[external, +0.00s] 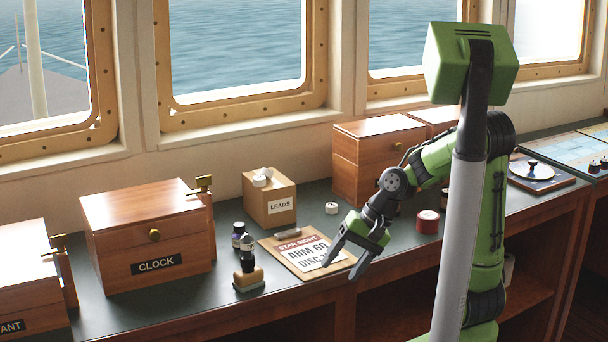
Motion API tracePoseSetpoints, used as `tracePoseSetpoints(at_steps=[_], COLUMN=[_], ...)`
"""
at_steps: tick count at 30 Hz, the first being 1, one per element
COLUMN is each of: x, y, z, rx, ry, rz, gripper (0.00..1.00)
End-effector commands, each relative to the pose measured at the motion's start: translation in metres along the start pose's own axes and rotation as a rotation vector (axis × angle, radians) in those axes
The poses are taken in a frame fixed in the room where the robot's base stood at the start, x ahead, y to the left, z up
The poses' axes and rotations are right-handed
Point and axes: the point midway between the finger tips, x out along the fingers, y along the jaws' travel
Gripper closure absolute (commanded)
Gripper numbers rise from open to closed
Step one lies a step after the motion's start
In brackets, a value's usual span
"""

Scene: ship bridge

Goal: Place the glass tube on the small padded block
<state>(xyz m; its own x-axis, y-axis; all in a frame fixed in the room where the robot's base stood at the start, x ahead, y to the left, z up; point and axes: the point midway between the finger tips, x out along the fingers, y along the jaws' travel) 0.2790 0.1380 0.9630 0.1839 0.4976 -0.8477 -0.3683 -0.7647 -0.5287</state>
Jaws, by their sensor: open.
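My gripper (340,270) is open, its two fingers pointing down and left over the right edge of the clipboard near the counter's front. Nothing shows between its fingers. I cannot make out a glass tube for certain in this view. A small tan block with a dark base (249,280) stands left of the clipboard, near the front edge; it may be the padded block, but I cannot tell. A dark bottle (247,251) shows directly behind it and partly overlaps it. My gripper is well to the right of the block, apart from it.
The clipboard (304,260) lies on the dark counter (200,298). Another dark bottle (238,230) stands behind the block. The LEADS box (269,199), CLOCK box (148,232), a red tin (428,222) and a small white round item (331,208) stand around it.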

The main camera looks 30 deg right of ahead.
Motion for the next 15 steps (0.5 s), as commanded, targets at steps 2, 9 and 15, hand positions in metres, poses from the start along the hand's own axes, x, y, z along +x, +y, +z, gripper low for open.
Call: tracePoseSetpoints(at_steps=[2,9,15], x=[-0.038,-0.132,-0.146], y=[0.022,0.09,0.105], z=[0.002,0.027,0.036], rx=[-0.2,-0.515,-0.551], ry=[0.15,0.376,0.393], rz=[0.13,0.406,0.444], gripper=[0.36,0.36,0.36])
